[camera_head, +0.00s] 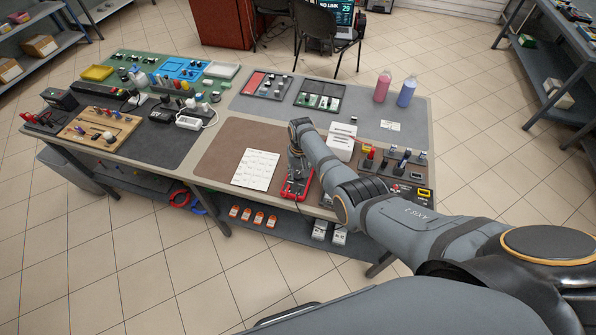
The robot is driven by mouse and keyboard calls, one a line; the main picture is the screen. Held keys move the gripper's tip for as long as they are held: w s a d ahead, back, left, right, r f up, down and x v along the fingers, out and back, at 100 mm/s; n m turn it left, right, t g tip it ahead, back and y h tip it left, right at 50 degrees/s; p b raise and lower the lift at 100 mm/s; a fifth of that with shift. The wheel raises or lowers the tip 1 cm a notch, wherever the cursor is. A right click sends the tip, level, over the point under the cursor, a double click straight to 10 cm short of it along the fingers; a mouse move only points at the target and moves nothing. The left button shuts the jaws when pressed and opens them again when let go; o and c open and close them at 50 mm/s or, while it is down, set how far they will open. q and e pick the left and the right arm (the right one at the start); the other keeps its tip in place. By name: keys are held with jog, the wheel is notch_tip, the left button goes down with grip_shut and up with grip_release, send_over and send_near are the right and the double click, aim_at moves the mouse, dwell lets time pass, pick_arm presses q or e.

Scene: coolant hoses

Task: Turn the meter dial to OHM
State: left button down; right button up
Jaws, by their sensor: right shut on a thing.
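The red meter (290,191) lies near the front edge of the table, on the brown mat. My right arm comes in from the lower right and bends down over it. My right gripper (296,172) points down onto the meter, shut on its dial. The dial is hidden under the gripper, so its setting and the OHM mark cannot be read from here. My left gripper is not in view.
A white printed sheet (255,169) lies left of the meter. A white box (341,141) and a grey tool rack (408,172) stand to the right. Pink (382,87) and blue (406,92) bottles stand farther back. The brown mat (222,147) has bare room at left.

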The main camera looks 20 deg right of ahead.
aim_at(300, 174)
jog(key=shift+m, duration=0.7)
jog(key=o, duration=1.2)
jog(key=shift+c, duration=0.2)
jog(key=shift+r, duration=0.1)
notch_tip(300, 174, up, 12)
jog(key=shift+d, duration=0.3)
